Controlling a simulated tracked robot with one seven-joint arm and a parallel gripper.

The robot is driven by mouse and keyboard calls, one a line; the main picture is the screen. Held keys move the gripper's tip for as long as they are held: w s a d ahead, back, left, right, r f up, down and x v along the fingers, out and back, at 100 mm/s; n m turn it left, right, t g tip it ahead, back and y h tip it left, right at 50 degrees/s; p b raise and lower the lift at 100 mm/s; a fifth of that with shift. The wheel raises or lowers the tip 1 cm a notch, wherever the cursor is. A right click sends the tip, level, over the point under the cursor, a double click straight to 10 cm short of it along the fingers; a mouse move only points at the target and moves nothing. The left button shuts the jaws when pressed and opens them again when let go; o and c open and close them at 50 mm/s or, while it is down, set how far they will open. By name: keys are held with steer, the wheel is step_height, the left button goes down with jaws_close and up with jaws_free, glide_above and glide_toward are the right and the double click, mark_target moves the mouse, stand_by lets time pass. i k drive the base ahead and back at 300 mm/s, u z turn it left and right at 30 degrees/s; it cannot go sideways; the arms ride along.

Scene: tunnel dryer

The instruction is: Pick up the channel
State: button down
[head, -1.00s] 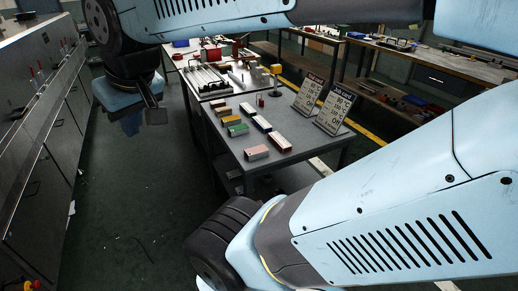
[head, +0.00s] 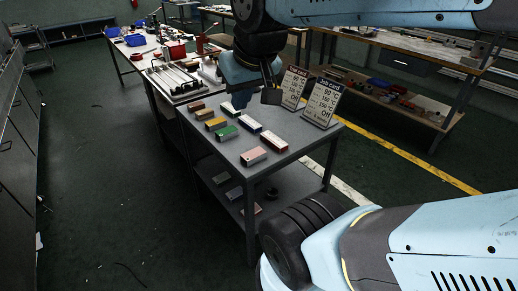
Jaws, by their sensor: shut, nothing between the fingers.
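Several short coloured pieces lie in rows on a grey table: a green piece (head: 225,133), a yellow piece (head: 215,124), a pink piece (head: 254,156), a blue and white piece (head: 249,123) and a red and white piece (head: 273,142). Brown and tan pieces lie behind them. The frames are too small to tell which of these is the channel. My gripper (head: 270,96) hangs above the back part of the table (head: 248,173), in front of the signs in the picture. Its fingers are shut with nothing held. The arm hides part of the table's back.
Two printed signs (head: 320,102) stand at the table's right edge. A lower shelf (head: 222,178) holds more pieces. Behind is a bench (head: 150,68) with rails and a red box. A workbench (head: 400,62) runs along the right.

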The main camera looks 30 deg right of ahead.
mark_target(254, 156)
steer(key=u, duration=0.95)
steer(key=i, duration=0.1)
steer(key=z, duration=2.35)
steer(key=k, duration=0.45)
steer(key=z, duration=0.75)
steer(key=i, duration=0.7)
steer(key=u, duration=1.8)
steer(key=i, duration=0.45)
steer(key=u, duration=0.1)
